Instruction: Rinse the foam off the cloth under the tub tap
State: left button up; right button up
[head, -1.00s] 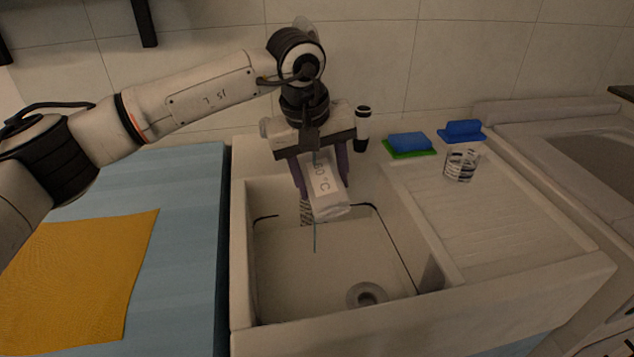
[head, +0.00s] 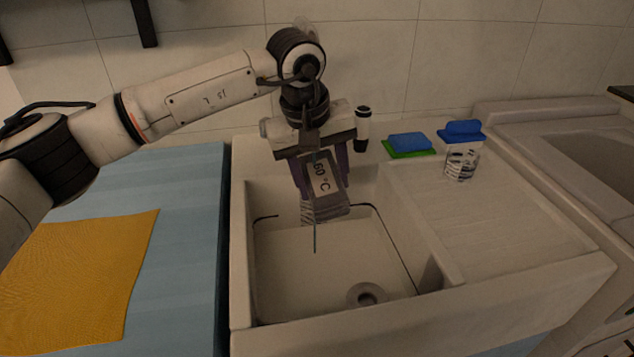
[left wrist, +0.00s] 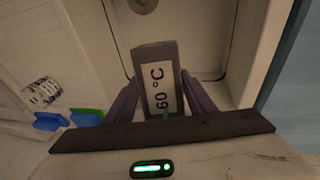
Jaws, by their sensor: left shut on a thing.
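I cannot make out the tap behind my gripper and arm. My right gripper is not in view.
A yellow mat (head: 80,275) lies on the blue counter (head: 185,230) at left. A black-and-white upright object (head: 362,130), a blue-and-green sponge (head: 409,143), a blue item (head: 463,130) and a patterned glass (head: 461,162) stand behind and right. The ribbed drainboard (head: 500,215) is mostly clear.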

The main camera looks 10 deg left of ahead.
pick_arm(q)
jog(key=s+b, duration=0.2)
jog(key=s, duration=0.6)
jog(key=shift+a+b, duration=0.15)
jog(key=shift+b, duration=0.25)
dwell(1.4)
jog(key=s+r, duration=0.4)
jog(key=s, duration=0.1)
jog(key=shift+p, duration=0.4)
